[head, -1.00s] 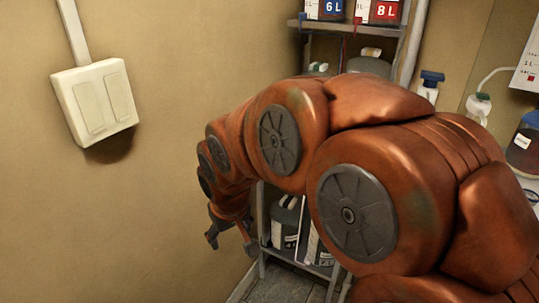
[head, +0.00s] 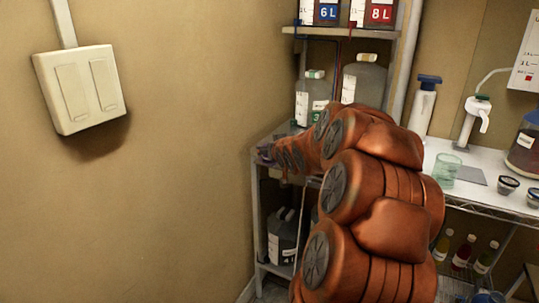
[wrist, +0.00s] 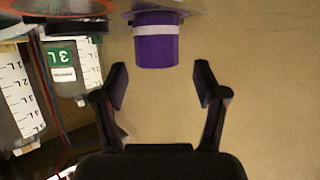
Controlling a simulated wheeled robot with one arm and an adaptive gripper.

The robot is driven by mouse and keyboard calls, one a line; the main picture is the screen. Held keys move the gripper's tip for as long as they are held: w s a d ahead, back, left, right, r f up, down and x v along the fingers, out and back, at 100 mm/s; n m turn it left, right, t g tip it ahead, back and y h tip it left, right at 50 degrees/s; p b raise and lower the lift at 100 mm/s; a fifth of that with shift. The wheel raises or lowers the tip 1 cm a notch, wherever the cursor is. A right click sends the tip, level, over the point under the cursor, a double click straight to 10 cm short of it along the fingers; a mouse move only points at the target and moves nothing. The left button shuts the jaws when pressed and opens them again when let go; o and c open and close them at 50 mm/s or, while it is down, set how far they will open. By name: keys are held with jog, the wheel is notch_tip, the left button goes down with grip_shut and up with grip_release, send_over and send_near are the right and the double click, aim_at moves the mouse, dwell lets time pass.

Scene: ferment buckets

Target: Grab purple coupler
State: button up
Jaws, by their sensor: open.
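The purple coupler (wrist: 156,42) is a short purple cylinder with a white band, at the top middle of the wrist view. It meets a flat surface at the picture's top edge. My gripper (wrist: 162,84) is open and empty, its two dark fingers apart. The coupler is beyond the fingertips, roughly in line with the gap between them and not between the fingers. In the head view my gripper (head: 268,153) is at the left end of the middle shelf, by the wall, small and partly hidden by my arm. I cannot make out the coupler clearly there.
Jugs with green labels (wrist: 64,72) and tubes stand at the left of the wrist view, which looks upside down. The shelf rack (head: 258,225) holds more jugs below. A bench (head: 480,185) with a glass beaker (head: 446,169) is at right.

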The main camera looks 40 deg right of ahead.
jog(key=shift+d+p+x, duration=0.2)
jog(key=shift+p+x, duration=0.35)
jog(key=shift+x, duration=2.75)
jog(key=shift+r, duration=0.15)
jog(key=shift+c, duration=0.2)
jog(key=c, duration=1.2)
jog(key=shift+r, duration=0.1)
